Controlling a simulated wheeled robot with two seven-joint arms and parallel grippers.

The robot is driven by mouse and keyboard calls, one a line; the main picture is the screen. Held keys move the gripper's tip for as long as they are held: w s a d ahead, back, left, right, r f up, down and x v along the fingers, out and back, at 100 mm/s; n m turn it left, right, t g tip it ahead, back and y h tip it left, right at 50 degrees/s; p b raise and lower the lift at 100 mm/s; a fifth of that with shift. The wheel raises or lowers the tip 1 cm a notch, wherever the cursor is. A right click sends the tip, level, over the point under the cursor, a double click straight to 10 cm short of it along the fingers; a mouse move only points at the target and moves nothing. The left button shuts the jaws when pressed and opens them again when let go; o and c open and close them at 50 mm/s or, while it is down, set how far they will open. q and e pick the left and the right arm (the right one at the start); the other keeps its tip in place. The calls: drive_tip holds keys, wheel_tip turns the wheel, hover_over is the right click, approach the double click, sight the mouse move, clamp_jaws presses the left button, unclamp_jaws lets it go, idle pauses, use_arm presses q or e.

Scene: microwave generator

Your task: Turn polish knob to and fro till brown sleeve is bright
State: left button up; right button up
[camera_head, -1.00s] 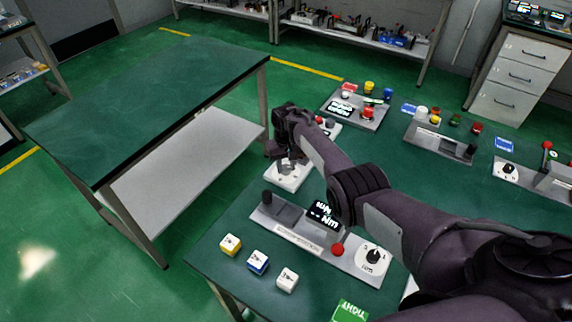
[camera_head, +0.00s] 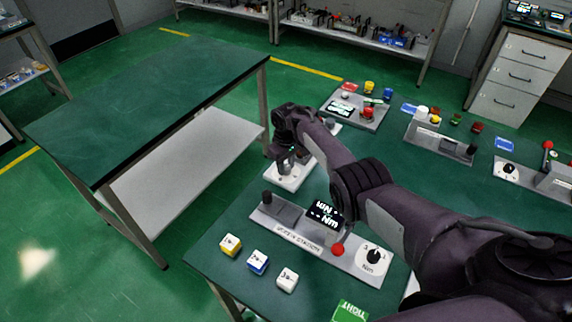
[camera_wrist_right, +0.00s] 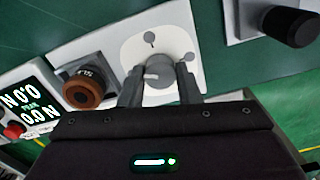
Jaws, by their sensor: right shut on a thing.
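The polish knob (camera_wrist_right: 158,74) is a grey round knob on a white plate in the right wrist view. My right gripper (camera_wrist_right: 159,86) has one finger on each side of it and is shut on it. The brown sleeve (camera_wrist_right: 84,92) is a dull brown ring on a dark cylinder, left of the knob and apart from the gripper. In the head view my right gripper (camera_head: 287,162) is at the pale station base (camera_head: 290,182), and my gripper and arm hide the knob and sleeve. My left gripper is not in view.
A display (camera_wrist_right: 27,108) and a red button (camera_wrist_right: 14,131) are left of the sleeve. A dark cylinder (camera_wrist_right: 290,26) stands at the right. In the head view a torque station (camera_head: 300,238) and several small blocks (camera_head: 258,262) are in front. A bare green table (camera_head: 150,100) is at the left.

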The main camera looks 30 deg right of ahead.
sight(286, 167)
drive_tip(key=o, duration=1)
drive_tip(key=shift+r+p, duration=0.65)
drive_tip(key=shift+r, duration=3.25)
